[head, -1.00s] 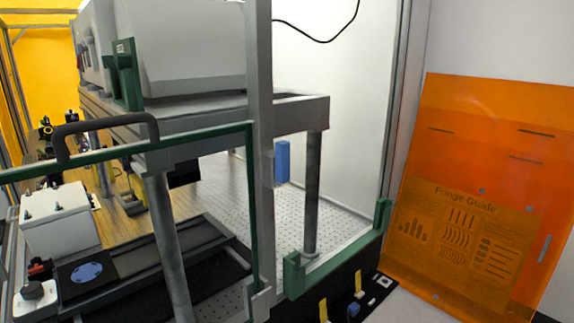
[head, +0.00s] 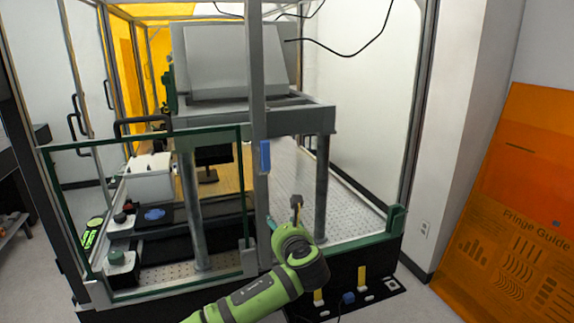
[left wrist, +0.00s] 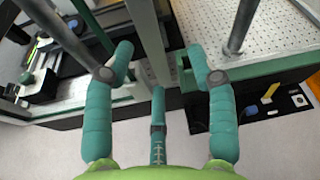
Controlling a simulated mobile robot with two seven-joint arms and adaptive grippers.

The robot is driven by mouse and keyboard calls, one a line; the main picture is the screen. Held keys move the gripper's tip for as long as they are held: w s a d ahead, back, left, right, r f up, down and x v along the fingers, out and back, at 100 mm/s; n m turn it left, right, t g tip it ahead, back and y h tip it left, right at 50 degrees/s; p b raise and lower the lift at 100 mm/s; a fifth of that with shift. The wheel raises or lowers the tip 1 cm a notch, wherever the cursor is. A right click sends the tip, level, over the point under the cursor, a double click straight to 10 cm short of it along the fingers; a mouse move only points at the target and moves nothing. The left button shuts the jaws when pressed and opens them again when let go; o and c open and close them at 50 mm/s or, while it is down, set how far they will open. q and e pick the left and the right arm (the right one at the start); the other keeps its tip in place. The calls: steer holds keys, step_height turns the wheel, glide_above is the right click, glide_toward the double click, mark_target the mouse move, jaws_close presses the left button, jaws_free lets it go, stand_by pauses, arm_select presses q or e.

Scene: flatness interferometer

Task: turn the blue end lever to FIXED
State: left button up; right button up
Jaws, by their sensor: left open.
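A blue upright handle (head: 265,156) is on the grey post at the front of the enclosure. A small blue piece (head: 348,297) sits low on a black panel, near yellow levers. I cannot tell which is the end lever, and no FIXED marking is readable. My left gripper (left wrist: 160,54) is open and empty, its teal fingers spread before the enclosure's front frame. In the head view the left gripper (head: 284,212) is below the blue handle and apart from it, partly hidden by its wrist. My right gripper is not in view.
A green-edged front panel (head: 145,146) with a black handle is left of the post. A grey raised table (head: 300,121) stands inside. An orange Fringe Guide sheet (head: 525,190) leans at the right. Floor (head: 415,300) is bare between it and the enclosure.

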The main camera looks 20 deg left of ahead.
arm_select(q)
steer(key=m+t+y, duration=0.2)
glide_toward(264, 159)
step_height(264, 159, down, 4)
steer(key=w, duration=0.3)
step_height(264, 159, up, 4)
steer(key=a+p, duration=0.2)
steer(key=shift+y, duration=0.4)
steer(key=p+x, duration=0.2)
steer(key=x, duration=0.2)
steer(key=shift+w, duration=0.35)
steer(key=shift+w+a+f+p, duration=0.1)
steer(key=shift+w+a+p, duration=0.1)
steer(key=shift+p, duration=0.1)
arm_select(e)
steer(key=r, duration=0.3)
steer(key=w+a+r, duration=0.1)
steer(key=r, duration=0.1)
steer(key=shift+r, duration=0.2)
arm_select(q)
steer(key=shift+d, duration=0.1)
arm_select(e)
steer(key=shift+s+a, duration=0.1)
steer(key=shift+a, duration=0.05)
arm_select(q)
steer(key=shift+c, duration=1.2)
jaws_close()
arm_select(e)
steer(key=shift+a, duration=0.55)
